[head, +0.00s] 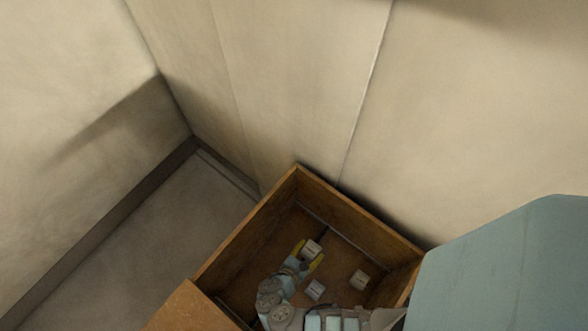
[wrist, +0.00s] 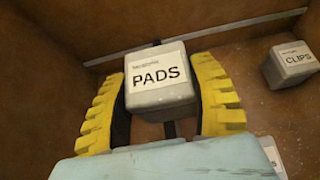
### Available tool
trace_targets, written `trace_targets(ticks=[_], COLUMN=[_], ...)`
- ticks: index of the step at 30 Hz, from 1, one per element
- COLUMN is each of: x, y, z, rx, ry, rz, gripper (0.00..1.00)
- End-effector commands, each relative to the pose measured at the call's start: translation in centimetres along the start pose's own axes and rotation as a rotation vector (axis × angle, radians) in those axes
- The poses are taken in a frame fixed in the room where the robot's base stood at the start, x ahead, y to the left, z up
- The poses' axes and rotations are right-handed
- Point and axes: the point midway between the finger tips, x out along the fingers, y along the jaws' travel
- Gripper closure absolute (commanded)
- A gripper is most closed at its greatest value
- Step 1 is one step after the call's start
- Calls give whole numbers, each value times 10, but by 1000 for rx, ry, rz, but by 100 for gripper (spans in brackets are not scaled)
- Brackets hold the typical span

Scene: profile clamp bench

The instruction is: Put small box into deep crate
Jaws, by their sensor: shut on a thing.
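A small grey box with a white label reading PADS (wrist: 160,82) is between the yellow pads of my gripper (wrist: 158,95). My gripper is shut on it, one finger at each side. In the head view the same small box (head: 312,248) shows at the tip of my gripper (head: 308,257), inside the walls of the deep wooden crate (head: 236,238). The box's underside is hidden, so I cannot tell whether it touches the crate floor.
A box labelled CLIPS (wrist: 290,62) lies to the right in the crate, and part of another labelled box (wrist: 272,155) shows at the lower right. The head view shows two other boxes (head: 359,279) (head: 315,289). Pale walls (head: 300,80) stand close behind the crate.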

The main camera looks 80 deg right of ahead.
Motion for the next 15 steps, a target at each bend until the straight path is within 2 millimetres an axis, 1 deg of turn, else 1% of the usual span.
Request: trace_targets(ticks=[1,7,15], x=[6,14,30], y=[9,45,65], z=[-9,-22,-46], rx=[3,4,1], ry=[-1,2,1], rz=[-2,-1,-1], gripper=[81,81,81])
